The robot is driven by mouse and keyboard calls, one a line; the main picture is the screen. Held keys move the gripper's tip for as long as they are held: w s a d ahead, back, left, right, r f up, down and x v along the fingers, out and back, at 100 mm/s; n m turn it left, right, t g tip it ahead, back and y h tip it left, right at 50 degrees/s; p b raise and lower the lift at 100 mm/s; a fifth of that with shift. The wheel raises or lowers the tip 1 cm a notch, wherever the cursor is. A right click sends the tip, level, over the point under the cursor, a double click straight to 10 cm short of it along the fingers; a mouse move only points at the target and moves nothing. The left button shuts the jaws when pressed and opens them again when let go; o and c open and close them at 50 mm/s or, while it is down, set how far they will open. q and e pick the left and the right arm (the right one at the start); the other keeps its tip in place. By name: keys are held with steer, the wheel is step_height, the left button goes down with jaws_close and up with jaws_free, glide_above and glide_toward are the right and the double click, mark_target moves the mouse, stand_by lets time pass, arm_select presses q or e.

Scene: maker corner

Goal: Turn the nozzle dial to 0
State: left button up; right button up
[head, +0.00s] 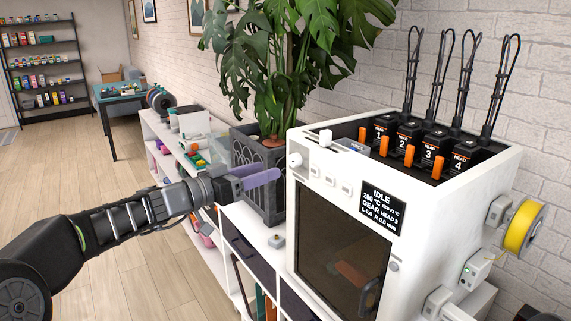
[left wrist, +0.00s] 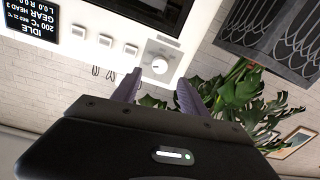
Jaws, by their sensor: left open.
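The white printer (head: 335,215) stands on the low shelf unit at the right. Its nozzle dial (head: 295,160) is a small pale knob at the front's upper left corner. In the left wrist view, the dial (left wrist: 159,66) is a round knob on a light square plate; its markings are too small to read. My left gripper (head: 278,174) is open, with purple fingers pointing at the printer. In the left wrist view, its fingertips (left wrist: 160,82) lie on either side of the dial's line, apparently short of it. The screen (head: 381,208) reads IDLE, 200 °C, GEAR, HEAD 3. My right gripper is out of view.
Several square buttons (head: 329,182) sit beside the dial. A potted plant (head: 262,180) in a dark planter stands close behind my left gripper. Print heads with cables (head: 430,150) fill the printer's open top. A yellow spool (head: 524,227) hangs on its right side. The floor at left is clear.

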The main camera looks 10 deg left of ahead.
mark_target(292, 163)
arm_select(q)
steer(key=p+x, duration=0.2)
steer(key=x, duration=0.4)
steer(key=shift+r+p, duration=0.1)
steer(key=shift+p, duration=0.3)
steer(key=shift+w+d, duration=0.4)
steer(key=shift+w, duration=0.1)
jaws_close()
